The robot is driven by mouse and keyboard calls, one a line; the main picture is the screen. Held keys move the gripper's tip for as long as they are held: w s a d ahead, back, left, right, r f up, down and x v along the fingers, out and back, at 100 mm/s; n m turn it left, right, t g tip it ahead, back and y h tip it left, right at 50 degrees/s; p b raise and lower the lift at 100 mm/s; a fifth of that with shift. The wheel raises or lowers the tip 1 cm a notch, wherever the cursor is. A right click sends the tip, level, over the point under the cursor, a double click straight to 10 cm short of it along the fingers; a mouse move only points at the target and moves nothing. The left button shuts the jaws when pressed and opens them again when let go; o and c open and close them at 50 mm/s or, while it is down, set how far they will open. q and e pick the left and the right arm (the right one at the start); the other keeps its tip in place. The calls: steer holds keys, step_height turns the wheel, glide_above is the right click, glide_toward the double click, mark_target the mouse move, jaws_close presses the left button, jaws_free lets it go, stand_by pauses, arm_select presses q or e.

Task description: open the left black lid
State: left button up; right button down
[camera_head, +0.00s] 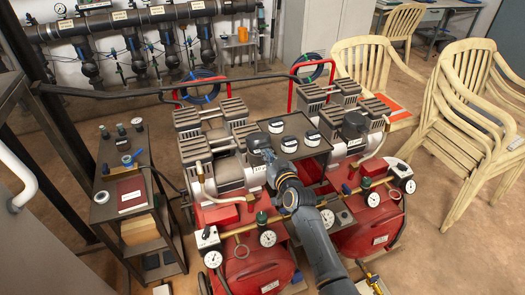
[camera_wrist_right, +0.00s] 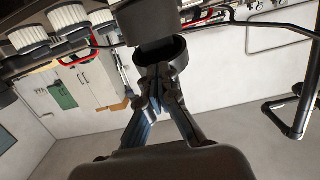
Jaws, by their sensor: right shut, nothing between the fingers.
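A round black lid (camera_head: 256,141) sits at the middle of the left red compressor, right at the tip of my right gripper (camera_head: 266,156). A similar round black lid (camera_head: 354,122) is on the right compressor. In the right wrist view a round black cup-like part (camera_wrist_right: 170,62) is just ahead of my right gripper (camera_wrist_right: 158,100). Its fingers are together with nothing between them. The fingertips are very close to the black part; I cannot tell if they touch it. The gripper and wrist cover part of the left compressor. My left gripper is not in view.
A black tray (camera_head: 300,128) with several white, black-topped knobs is between the compressors. Gauges (camera_head: 267,238) and brass pipes run along the front. A dark side cart (camera_head: 132,190) is at left. Stacked cream chairs (camera_head: 470,125) are at right, with free floor before them.

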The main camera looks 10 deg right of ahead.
mark_target(264, 144)
steer(key=shift+w+a+r+p, duration=0.15)
steer(key=shift+w+r+p, duration=0.25)
steer(key=shift+w+r, duration=0.45)
steer(key=shift+w+a+r+p, duration=0.15)
steer(key=shift+w+r+p, duration=0.35)
steer(key=shift+r, duration=0.4)
steer(key=shift+w, duration=0.1)
steer(key=shift+w+a+r+b, duration=0.15)
steer(key=shift+w+r+b, duration=0.2)
steer(key=shift+w, duration=0.4)
steer(key=shift+w+a+r+b, duration=0.1)
steer(key=shift+w+r+b, duration=0.2)
steer(key=shift+w, duration=0.4)
steer(key=shift+w+a+r+b, duration=0.15)
steer(key=shift+w+r+b, duration=0.15)
steer(key=shift+w, duration=0.45)
